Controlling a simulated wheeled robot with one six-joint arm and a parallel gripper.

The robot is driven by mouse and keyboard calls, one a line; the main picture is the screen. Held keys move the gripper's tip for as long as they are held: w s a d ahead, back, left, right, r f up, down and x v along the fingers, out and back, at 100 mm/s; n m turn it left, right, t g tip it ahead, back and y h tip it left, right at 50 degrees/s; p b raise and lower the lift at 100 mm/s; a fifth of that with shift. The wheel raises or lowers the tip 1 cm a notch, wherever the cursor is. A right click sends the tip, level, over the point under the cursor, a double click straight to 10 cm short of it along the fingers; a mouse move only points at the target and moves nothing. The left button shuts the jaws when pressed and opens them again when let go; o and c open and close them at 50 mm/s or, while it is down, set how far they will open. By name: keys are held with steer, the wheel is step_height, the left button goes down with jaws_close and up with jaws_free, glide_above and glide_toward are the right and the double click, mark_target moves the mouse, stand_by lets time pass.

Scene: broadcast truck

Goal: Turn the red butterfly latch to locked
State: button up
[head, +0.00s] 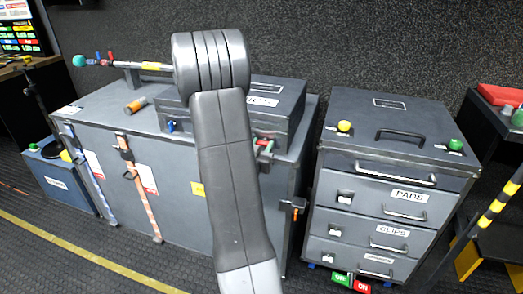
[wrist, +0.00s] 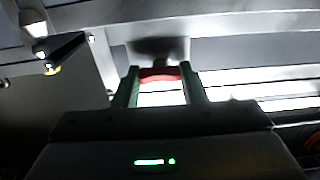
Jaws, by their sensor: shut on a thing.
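The red butterfly latch (wrist: 159,74) shows in the wrist view between the two green fingers of my gripper (wrist: 158,80), against the grey case. In the head view a small bit of red (head: 274,143) shows at the front of the small grey case (head: 285,95), beside the green of my gripper (head: 263,147). My gripper is shut on the red latch. My own arm hides much of the case front in the head view, and the latch's turn angle cannot be made out.
The small case sits on a larger grey trunk (head: 105,100) with straps. A blue latch (head: 172,126) is at its left front. A drawer cabinet (head: 395,155) with yellow (head: 344,126) and green (head: 455,145) knobs stands right. Dark floor lies in front.

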steer(key=o, duration=1)
steer(key=shift+s, duration=0.1)
steer(key=v, duration=1.3)
steer(key=shift+s, duration=0.3)
steer(key=shift+w+a, duration=0.1)
steer(key=x, duration=1.3)
steer(key=shift+w, duration=0.2)
steer(key=shift+w+p, duration=0.15)
steer(key=shift+p, duration=0.15)
